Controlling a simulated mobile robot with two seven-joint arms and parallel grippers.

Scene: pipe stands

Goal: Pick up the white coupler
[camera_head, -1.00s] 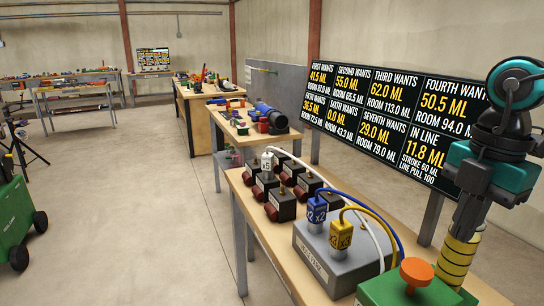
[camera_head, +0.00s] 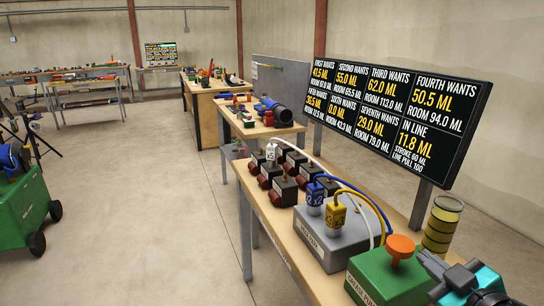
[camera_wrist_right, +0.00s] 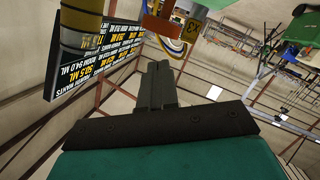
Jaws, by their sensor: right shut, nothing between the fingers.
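The white coupler (camera_head: 271,153), marked x5, stands on the block at the back of the row of dark valve blocks on the near bench. A white hose runs from it toward the grey box. My right gripper (camera_head: 430,263) is at the lower right, beside the green box and well apart from the white coupler. In the right wrist view its dark fingers (camera_wrist_right: 157,85) are together and hold nothing. The white coupler cannot be made out in the right wrist view. My left gripper is not in view.
A blue coupler (camera_head: 315,195) and a yellow coupler (camera_head: 335,215) stand on the grey box (camera_head: 330,243). The green box (camera_head: 385,280) has an orange knob (camera_head: 401,247). A yellow banded cylinder (camera_head: 441,225) stands behind it. The sign board (camera_head: 395,112) rises behind the bench.

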